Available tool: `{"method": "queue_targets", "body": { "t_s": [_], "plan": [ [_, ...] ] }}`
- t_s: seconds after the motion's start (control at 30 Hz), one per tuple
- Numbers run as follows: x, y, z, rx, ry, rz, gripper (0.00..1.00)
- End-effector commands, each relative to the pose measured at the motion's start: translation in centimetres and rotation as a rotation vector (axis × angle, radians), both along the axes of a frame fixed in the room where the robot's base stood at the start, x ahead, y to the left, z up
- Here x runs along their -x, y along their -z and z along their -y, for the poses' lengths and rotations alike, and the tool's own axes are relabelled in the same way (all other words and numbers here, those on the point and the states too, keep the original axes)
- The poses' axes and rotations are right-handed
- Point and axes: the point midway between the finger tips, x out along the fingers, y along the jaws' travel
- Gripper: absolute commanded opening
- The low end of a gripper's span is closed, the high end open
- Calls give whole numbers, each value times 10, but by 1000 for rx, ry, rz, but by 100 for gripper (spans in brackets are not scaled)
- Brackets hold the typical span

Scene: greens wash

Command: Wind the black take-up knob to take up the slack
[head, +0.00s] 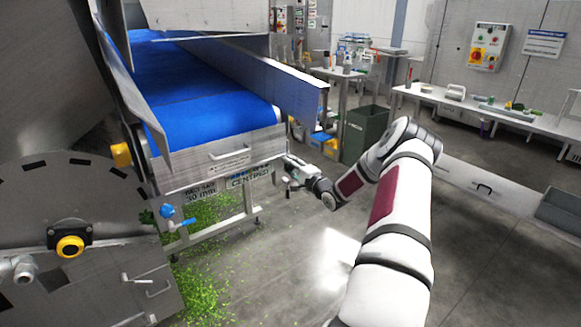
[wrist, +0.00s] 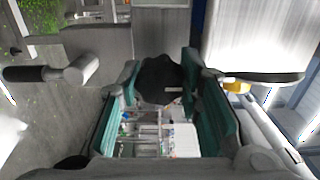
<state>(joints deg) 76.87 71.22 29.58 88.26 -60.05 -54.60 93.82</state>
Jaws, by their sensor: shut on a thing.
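The black take-up knob (wrist: 160,78) is in the middle of the wrist view, between the teal pads of my gripper (wrist: 162,92). The gripper is shut on it, with one pad on each side. In the head view my gripper (head: 296,168) is at the front right corner of the blue belt conveyor (head: 205,110), and the knob cannot be made out there. How far the knob is turned cannot be told.
A handle with a black grip (wrist: 35,74) sticks out left of my gripper in the wrist view. A yellow part (wrist: 237,87) is close on the right. A dark green bin (head: 363,134) stands behind my arm. Green scraps (head: 205,290) litter the floor under the conveyor.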

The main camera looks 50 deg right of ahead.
Motion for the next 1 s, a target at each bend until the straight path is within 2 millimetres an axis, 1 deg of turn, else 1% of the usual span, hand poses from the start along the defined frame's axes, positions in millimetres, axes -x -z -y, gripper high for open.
{"method": "queue_targets", "body": {
  "t_s": [0.33,0.37,0.4,0.43,0.77,0.87,1.0],
  "plan": [
    [0,0,1,-2,2,-1,5],
    [0,0,1,-2,2,-1,37],
    [0,0,1,-1,1,-1,46],
    [0,0,1,-1,1,-1,53],
    [1,0,0,-1,1,0,53],
    [7,0,-1,-1,1,-1,53],
    [24,1,-5,-1,2,-2,53]
  ]
}}
